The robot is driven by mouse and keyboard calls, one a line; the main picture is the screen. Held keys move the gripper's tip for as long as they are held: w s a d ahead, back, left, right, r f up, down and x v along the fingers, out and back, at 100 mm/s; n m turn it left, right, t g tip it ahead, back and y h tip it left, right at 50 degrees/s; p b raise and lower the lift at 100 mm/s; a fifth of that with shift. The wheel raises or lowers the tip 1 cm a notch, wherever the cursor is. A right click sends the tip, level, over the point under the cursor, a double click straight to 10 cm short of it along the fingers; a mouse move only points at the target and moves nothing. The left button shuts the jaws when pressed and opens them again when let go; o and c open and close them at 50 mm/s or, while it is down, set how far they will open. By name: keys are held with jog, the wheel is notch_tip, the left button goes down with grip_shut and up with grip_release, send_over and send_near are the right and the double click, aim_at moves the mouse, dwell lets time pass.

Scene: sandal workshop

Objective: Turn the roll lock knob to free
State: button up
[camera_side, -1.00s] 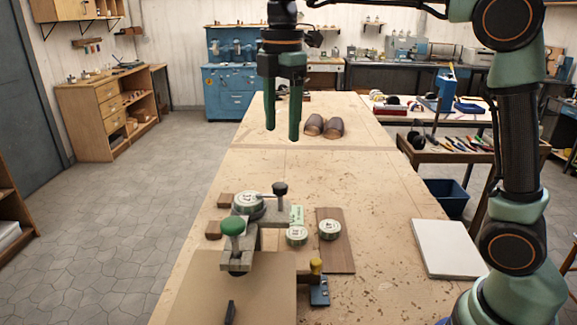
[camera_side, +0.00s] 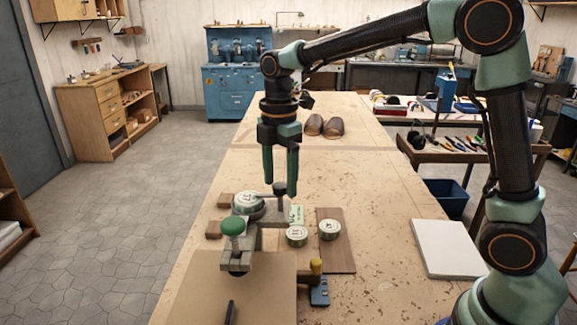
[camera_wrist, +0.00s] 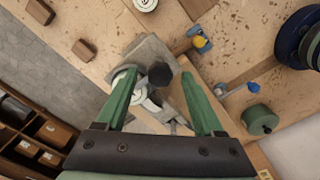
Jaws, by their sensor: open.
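A grey metal fixture (camera_side: 258,238) stands on the workbench. It carries a black knob (camera_side: 280,189) on a post, a green knob (camera_side: 232,226) and a round dial (camera_side: 248,202). No readable label tells me which is the roll lock knob. My gripper (camera_side: 280,187) points down, open and empty, over the black knob.
Two round tins (camera_side: 330,229) sit right of the fixture, one on a brown strip. A yellow knob (camera_side: 316,266) on a blue block stands in front. Wooden blocks (camera_side: 213,230) lie left. A white pad (camera_side: 447,248) is at right. Brown sandals (camera_side: 324,126) lie farther back.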

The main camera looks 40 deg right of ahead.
jog(key=shift+f, duration=0.2)
jog(key=shift+c, duration=0.3)
grip_shut()
